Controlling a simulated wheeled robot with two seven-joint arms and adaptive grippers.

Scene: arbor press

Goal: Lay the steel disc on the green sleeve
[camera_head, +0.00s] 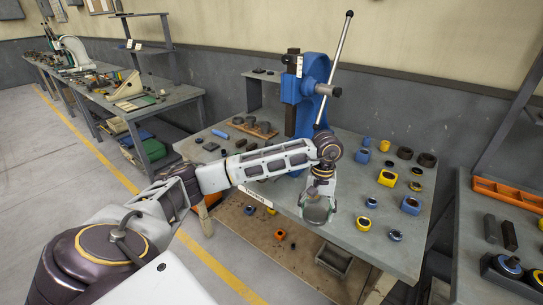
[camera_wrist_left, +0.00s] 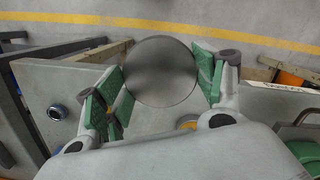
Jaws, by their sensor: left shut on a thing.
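My left gripper (camera_head: 318,208) is above the front edge of the grey press table (camera_head: 345,240). In the left wrist view, its green finger pads (camera_wrist_left: 160,85) are shut on the edges of the round grey steel disc (camera_wrist_left: 161,72), which shows its flat face. The disc also shows between the fingers in the head view (camera_head: 317,213). I cannot make out the green sleeve in the head view. A green curved shape (camera_wrist_left: 308,152) shows at the lower right of the wrist view; I cannot tell what it is. My right gripper is not in view.
The blue arbor press (camera_head: 313,90) with its long lever stands at the table's back. An orange tray (camera_head: 508,193) is on the right bench.

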